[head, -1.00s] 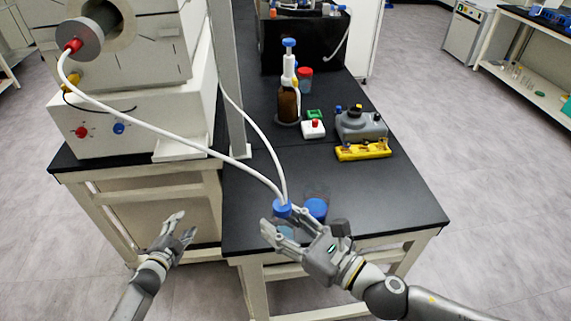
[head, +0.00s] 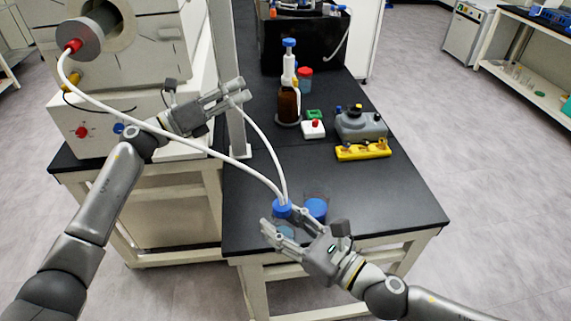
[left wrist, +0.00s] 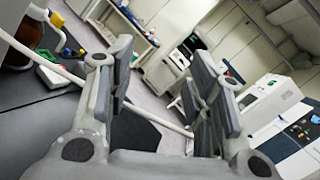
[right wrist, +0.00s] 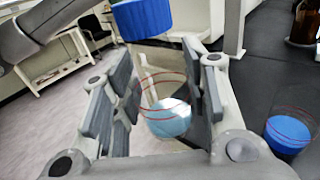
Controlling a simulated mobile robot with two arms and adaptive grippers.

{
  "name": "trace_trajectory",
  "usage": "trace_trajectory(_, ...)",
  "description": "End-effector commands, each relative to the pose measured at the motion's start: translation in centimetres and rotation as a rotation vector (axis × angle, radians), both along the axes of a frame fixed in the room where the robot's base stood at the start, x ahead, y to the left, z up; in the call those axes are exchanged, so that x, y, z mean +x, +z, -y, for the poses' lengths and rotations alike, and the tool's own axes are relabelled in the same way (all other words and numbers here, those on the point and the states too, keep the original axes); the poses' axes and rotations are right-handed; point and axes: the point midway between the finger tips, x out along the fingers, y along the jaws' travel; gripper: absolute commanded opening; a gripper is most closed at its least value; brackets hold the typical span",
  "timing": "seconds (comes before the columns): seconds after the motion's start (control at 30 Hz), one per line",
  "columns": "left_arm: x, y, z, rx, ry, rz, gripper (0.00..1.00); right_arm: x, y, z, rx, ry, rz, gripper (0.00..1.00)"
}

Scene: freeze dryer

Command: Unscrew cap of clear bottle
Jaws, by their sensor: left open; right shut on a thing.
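The clear bottle (head: 285,234) has a blue cap (head: 282,208) and holds light blue liquid. My right gripper (head: 281,222) is shut around its body near the table's front edge. The right wrist view shows the clear bottle (right wrist: 168,122) upright between the finger pads, with the blue cap (right wrist: 142,18) on top. White tubing (head: 265,145) runs to the cap. My left gripper (head: 246,90) is open and empty, raised to the upper left of the bottle near the metal post. In the left wrist view the tubing (left wrist: 160,120) passes behind or between the fingers; I cannot tell which.
Another container with blue (head: 316,208) stands just right of the bottle. A brown dispenser bottle (head: 289,104), grey device (head: 362,125) and yellow rack (head: 363,151) stand further back. A metal post (head: 230,60) rises beside the freeze dryer (head: 130,110). The table's middle is clear.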

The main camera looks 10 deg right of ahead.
Motion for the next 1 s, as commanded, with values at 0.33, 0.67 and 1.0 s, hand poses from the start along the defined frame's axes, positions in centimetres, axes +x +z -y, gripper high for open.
trace_trajectory(0.33,-11.2,5.9,12.1,0.446,-0.435,0.780,0.48,0.0,0.0,0.0,0.000,0.000,0.000,0.00)
trace_trajectory(0.67,-22.7,3.4,15.7,0.807,-1.085,1.730,0.48,0.0,0.0,0.0,0.000,0.000,0.000,0.00)
trace_trajectory(1.0,-25.5,0.8,10.2,0.867,-1.890,2.319,0.48,0.0,0.0,0.0,0.000,0.000,0.000,0.00)
